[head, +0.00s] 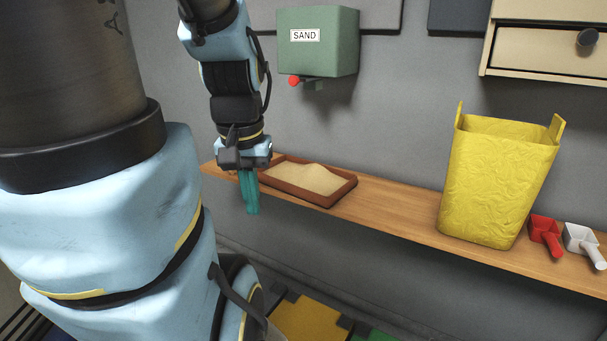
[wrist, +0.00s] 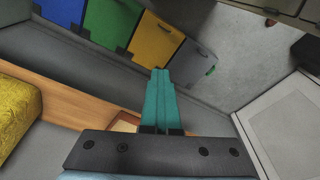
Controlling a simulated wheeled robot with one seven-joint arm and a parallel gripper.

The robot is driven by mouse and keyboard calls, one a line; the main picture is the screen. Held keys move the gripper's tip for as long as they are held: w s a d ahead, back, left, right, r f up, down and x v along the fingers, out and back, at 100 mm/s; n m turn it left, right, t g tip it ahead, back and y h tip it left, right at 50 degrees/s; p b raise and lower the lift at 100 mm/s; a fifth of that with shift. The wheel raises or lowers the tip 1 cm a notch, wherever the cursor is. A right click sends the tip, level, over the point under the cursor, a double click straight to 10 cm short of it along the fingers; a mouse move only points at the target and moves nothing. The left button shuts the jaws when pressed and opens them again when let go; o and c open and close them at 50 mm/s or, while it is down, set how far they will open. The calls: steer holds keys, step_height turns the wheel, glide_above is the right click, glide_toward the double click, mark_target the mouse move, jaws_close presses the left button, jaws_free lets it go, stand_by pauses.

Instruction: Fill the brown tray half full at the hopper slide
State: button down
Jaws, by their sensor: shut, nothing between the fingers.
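The brown tray (head: 337,193) sits on the wooden shelf, below the hopper. A heap of pale sand (head: 308,178) lies in it, higher in the middle. The green hopper (head: 335,45) labelled SAND is on the wall above, with a small red knob (head: 294,81) and a dark spout or slide (head: 314,84) under it. No sand is seen falling. My gripper (head: 251,210) points down at the left end of the tray, in front of the shelf. Its teal fingers are together and empty; they also show in the wrist view (wrist: 160,75). A corner of the tray (wrist: 122,127) shows there beside the fingers.
A yellow bin (head: 490,185) stands on the shelf (head: 395,218) to the right, with a red scoop (head: 545,235) and a white scoop (head: 580,240) beyond it. A drawer cabinet (head: 540,50) hangs upper right. The shelf between tray and bin is clear.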

steer(key=w+d, duration=0.1)
steer(key=w, duration=0.2)
steer(key=w+d, duration=0.1)
steer(key=shift+w+d, duration=0.15)
steer(key=shift+d, duration=0.15)
stand_by(0.4)
steer(key=c, duration=1.6)
jaws_free()
jaws_free()
